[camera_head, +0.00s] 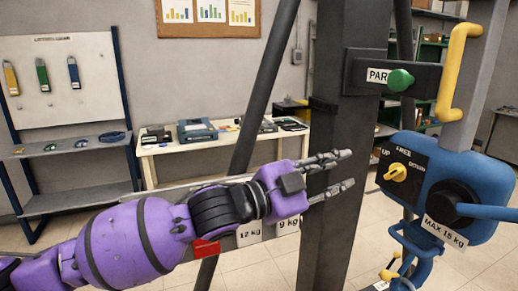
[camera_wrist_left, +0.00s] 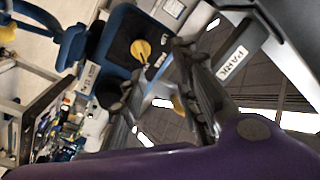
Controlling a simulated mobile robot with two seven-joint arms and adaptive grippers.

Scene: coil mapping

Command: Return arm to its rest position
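My left arm, purple with black bands, reaches in from the left in the head view. Its gripper (camera_head: 346,170) is in front of the dark upright column (camera_head: 338,120), pointing right, with its two fingers apart and nothing between them. In the left wrist view the gripper (camera_wrist_left: 168,55) also shows two spread dark fingers with no object held. The blue control box (camera_head: 478,165) with a yellow knob (camera_head: 396,172) is right of the fingertips, apart from them. The box also shows in the wrist view (camera_wrist_left: 118,30). My right gripper is not in view.
A dark arm with a PARK label and green knob (camera_head: 400,80) juts from the column above my gripper. A yellow handle (camera_head: 456,75) stands at the upper right. Labels reading 12 kg (camera_head: 249,233) and 9 kg (camera_head: 288,225) show below my wrist. A bench (camera_head: 200,146) stands behind.

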